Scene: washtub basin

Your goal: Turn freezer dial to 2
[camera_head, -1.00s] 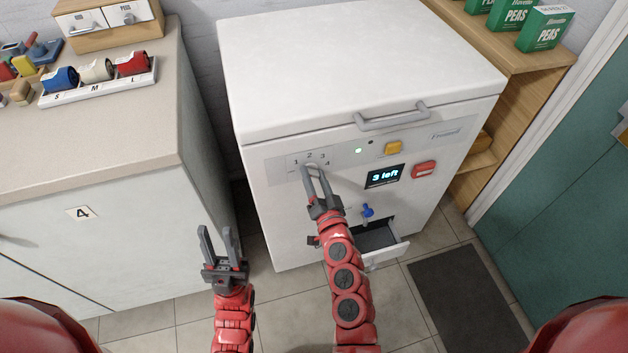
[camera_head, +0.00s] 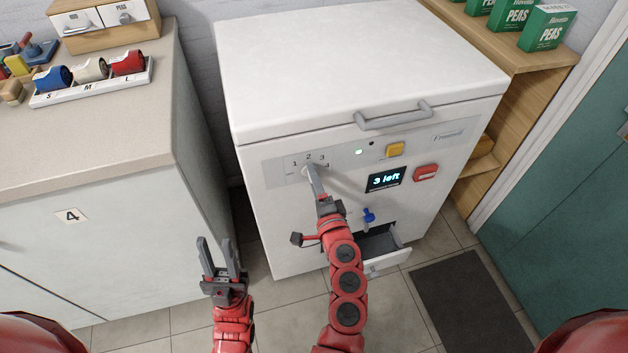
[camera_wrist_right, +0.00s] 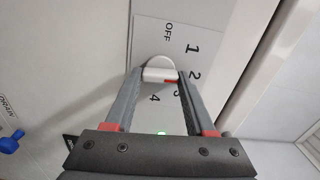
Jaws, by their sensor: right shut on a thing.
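The freezer dial (camera_wrist_right: 160,66) is a white knob with a small red mark, on a panel printed OFF, 1, 2, 3 and 4. In the right wrist view the red mark lies on the knob's lower right, near the 2 and 3; the exact setting is hard to tell. My right gripper (camera_wrist_right: 160,76) is shut on the dial, one finger on each side. In the head view my right gripper (camera_head: 311,168) reaches the freezer's front below the numbers and hides most of the dial. My left gripper (camera_head: 218,245) is open and empty, low in front of the freezer's left side.
A counter (camera_head: 100,130) stands left, a wooden shelf (camera_head: 520,60) right.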

